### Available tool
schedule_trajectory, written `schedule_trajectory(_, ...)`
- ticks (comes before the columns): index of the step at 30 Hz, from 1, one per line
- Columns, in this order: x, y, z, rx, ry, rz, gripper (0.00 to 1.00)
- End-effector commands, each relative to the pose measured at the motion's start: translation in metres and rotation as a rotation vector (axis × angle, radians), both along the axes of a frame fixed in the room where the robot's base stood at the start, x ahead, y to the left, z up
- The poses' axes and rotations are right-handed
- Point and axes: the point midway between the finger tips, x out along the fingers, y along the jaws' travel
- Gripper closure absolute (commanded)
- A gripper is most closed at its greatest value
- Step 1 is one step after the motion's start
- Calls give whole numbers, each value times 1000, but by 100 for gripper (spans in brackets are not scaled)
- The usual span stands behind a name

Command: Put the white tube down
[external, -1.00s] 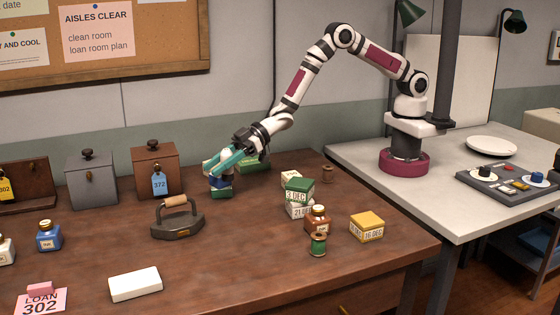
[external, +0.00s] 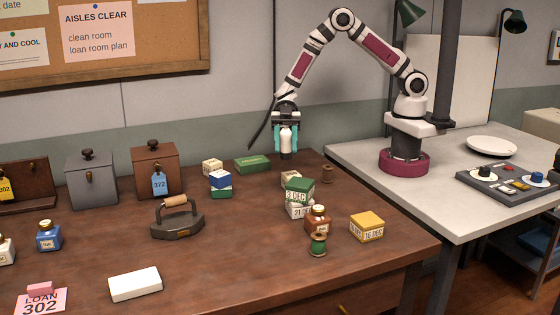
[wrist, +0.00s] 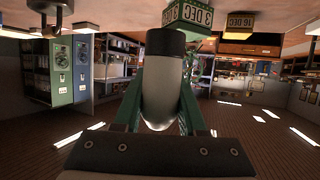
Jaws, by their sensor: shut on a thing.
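The white tube (external: 286,139) is upright between the teal fingers of my gripper (external: 287,147), at the back of the brown table (external: 250,225). Its dark lower end (external: 287,155) points down at the tabletop; I cannot tell whether it touches. In the wrist view the tube (wrist: 163,90) lies between the two green fingers, its dark end (wrist: 166,42) away from the palm. My gripper is shut on it.
A green box (external: 252,163), a small cream box (external: 212,167) and a blue-white-green stack (external: 220,183) stand left of the tube. Dated boxes (external: 298,195), a brown bottle (external: 318,219) and a spool (external: 327,174) stand to the right. An iron (external: 177,220) sits further forward.

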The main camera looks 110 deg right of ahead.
Motion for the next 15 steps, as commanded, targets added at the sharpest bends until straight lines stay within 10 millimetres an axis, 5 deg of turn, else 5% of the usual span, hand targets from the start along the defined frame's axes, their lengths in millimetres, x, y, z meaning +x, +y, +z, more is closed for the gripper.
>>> schedule_trajectory(3,-62,4,-2,1,1,229,91)
schedule_trajectory(7,-120,0,0,1,-1,435,91)
schedule_trajectory(12,-154,-2,-1,2,0,555,91)
schedule_trajectory(15,-157,20,-14,4,2,571,91)
